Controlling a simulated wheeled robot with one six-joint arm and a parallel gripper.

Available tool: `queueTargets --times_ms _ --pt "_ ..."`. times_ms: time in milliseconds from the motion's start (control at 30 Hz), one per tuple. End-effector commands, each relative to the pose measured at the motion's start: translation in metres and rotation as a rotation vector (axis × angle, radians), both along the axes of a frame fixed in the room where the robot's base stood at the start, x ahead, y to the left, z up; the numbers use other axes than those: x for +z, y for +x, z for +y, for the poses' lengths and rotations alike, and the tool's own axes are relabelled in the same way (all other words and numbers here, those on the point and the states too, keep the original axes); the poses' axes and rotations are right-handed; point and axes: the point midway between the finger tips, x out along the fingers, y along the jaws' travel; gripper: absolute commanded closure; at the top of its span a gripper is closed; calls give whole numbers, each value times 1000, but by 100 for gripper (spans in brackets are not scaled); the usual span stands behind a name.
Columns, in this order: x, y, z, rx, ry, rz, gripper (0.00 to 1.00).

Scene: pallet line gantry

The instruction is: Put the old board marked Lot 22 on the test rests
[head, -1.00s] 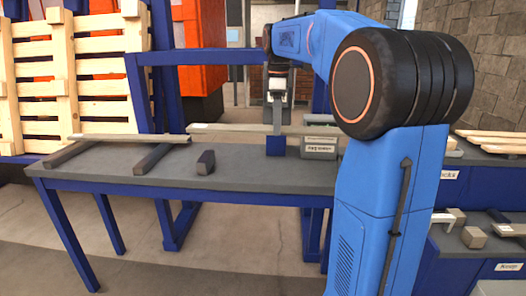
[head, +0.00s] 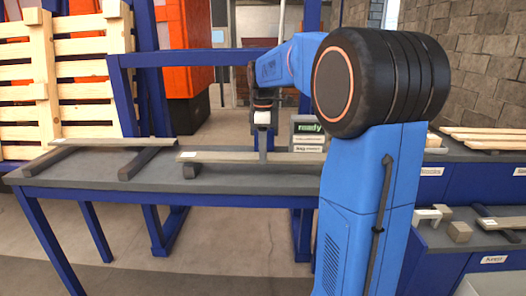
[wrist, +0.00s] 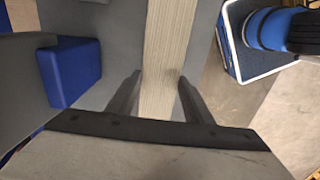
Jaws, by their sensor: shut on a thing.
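My gripper (head: 263,152) is shut on a long pale board (head: 225,157), which it holds level over the grey table. The board has a pale tag at its left end, too small to read. In the wrist view the board (wrist: 167,50) runs between the two fingers (wrist: 160,85). A short dark block (head: 191,171) stands beneath the board's left end; I cannot tell whether they touch. At the left, another board (head: 112,142) lies across two dark bars (head: 140,165). I cannot tell which supports are the test rests. The held board's right end is hidden by my arm.
A box with a lit "ready" display (head: 308,128) stands behind the held board. A blue block (wrist: 70,72) sits beside the board in the wrist view. Shelves with more boards (head: 485,140) are at the right. A slatted pallet (head: 65,75) stands at the left.

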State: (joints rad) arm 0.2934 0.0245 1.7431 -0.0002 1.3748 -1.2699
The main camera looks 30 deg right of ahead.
Motion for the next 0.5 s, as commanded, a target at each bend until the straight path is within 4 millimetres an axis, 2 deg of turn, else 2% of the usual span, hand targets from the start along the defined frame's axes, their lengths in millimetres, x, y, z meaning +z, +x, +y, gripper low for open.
queueTargets --times_ms 300,333,400,500 --pt "-2 0 0 0 0 0 83" --pt "-2 0 0 0 0 0 49" --pt "-2 0 0 0 0 0 35" --pt "-2 0 0 0 0 0 35"
